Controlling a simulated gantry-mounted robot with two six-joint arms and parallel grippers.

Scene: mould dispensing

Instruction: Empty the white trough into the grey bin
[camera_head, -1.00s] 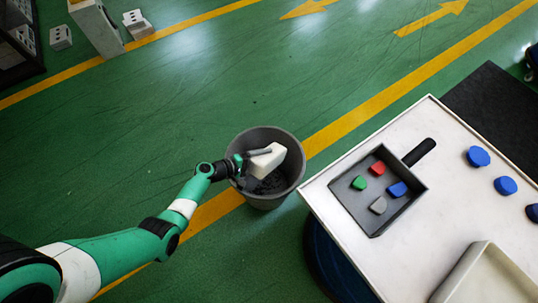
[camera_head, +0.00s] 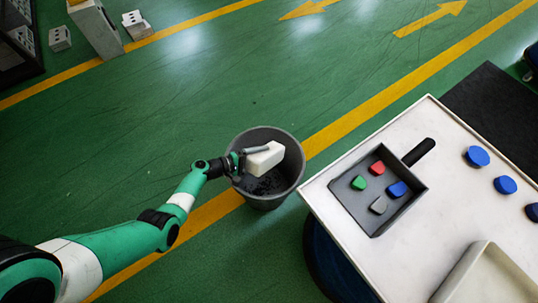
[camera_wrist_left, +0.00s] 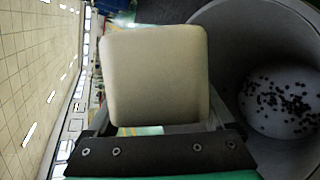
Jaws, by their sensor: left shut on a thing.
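The white trough (camera_head: 264,161) is held by my left gripper (camera_head: 243,158) over the grey bin (camera_head: 291,183), which stands on the green floor. The left gripper is shut on the trough. In the left wrist view the trough (camera_wrist_left: 155,75) shows a smooth outer side, tilted beside the bin's opening; its inside is hidden. Many small dark pieces (camera_wrist_left: 275,105) lie on the bottom of the bin in the left wrist view. My right gripper does not show.
A white table (camera_head: 440,190) stands right of the bin. It bears a dark pan (camera_head: 362,211) with red, green, blue and grey pieces, several blue objects (camera_head: 478,156) and a pale tray (camera_head: 490,275). The floor behind the bin is clear.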

